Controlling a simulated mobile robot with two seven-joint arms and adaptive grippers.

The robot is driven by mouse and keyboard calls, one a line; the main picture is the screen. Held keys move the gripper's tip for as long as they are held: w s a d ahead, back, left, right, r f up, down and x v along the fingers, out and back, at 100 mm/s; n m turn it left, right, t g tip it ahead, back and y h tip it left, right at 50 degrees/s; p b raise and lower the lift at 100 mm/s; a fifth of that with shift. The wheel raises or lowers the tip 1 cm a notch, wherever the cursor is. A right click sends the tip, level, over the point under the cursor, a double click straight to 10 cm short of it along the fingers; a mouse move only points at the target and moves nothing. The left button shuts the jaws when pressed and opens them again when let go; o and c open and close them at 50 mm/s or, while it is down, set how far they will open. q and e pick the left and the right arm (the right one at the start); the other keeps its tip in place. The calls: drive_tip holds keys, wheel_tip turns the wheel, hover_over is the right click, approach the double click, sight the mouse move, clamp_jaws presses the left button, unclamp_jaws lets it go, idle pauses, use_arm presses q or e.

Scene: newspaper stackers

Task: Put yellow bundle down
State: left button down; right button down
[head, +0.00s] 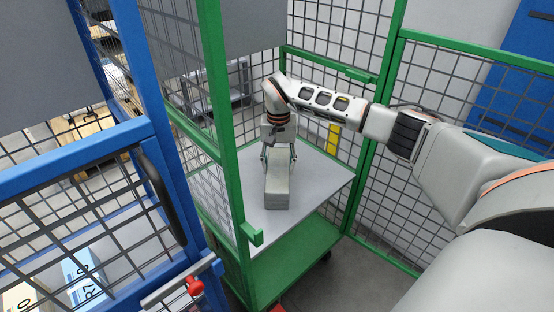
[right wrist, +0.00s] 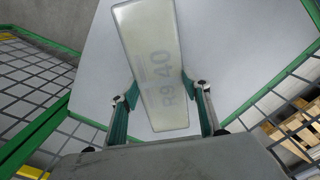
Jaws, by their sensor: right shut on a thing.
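The yellow bundle (head: 278,194), a long block, looks grey in the head view. In the right wrist view it looks pale yellow (right wrist: 150,45), with faint print reading "R9 40". My right gripper (head: 278,155) is shut on the bundle near its far end, with one finger on each long side (right wrist: 160,88). The bundle is inside the green cage cart, over its grey shelf (head: 315,178). It lies level, on the shelf or very close above it; I cannot tell which. My left gripper is not in view.
Green mesh walls and posts (head: 222,130) stand close on the left and behind my right arm. Bare shelf surrounds the bundle. A blue mesh cart (head: 85,150) at left holds a blue bundle (head: 85,270) and a pale yellow one (head: 22,298).

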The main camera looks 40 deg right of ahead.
sight(279, 169)
drive_tip(key=shift+r, duration=0.3)
drive_tip(key=c, duration=1.1)
unclamp_jaws()
drive_tip(key=shift+f, duration=0.2)
drive_tip(key=shift+o, duration=0.2)
drive_tip(key=shift+r, duration=0.1)
wheel_tip(279, 169, up, 12)
drive_tip(key=p, duration=0.3)
drive_tip(key=shift+s, duration=0.1)
